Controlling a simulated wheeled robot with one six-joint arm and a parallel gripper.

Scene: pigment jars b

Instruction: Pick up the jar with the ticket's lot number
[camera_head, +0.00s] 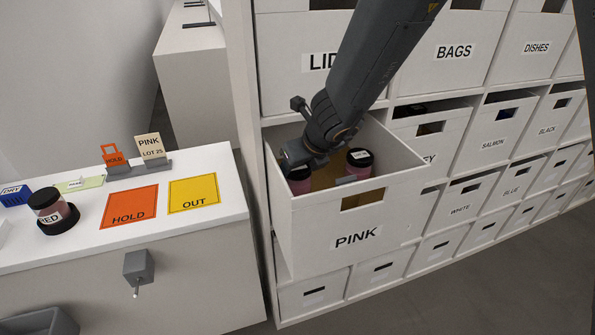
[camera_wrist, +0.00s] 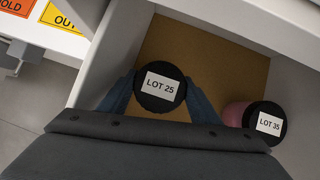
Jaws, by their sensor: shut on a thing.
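The ticket (camera_head: 151,147) stands on the counter and reads PINK, LOT 25. The pulled-out bin (camera_head: 300,240) is labelled PINK and holds two pink jars with black lids. The jar marked LOT 25 (camera_wrist: 160,88) is between the fingers of my gripper (camera_wrist: 160,92), which is shut on it; this jar also shows at the bin's left in the head view (camera_head: 299,180). The other jar, marked LOT 35 (camera_wrist: 266,122), stands to the right of it, apart from my gripper. Whether the held jar touches the bin floor cannot be told.
The counter holds an orange HOLD mat (camera_head: 129,206), a yellow OUT mat (camera_head: 194,192), an orange HOLD tag (camera_head: 113,156) and a jar labelled RED (camera_head: 52,208) in a dark dish. Other labelled bins fill the shelf (camera_head: 440,190) around the pink bin.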

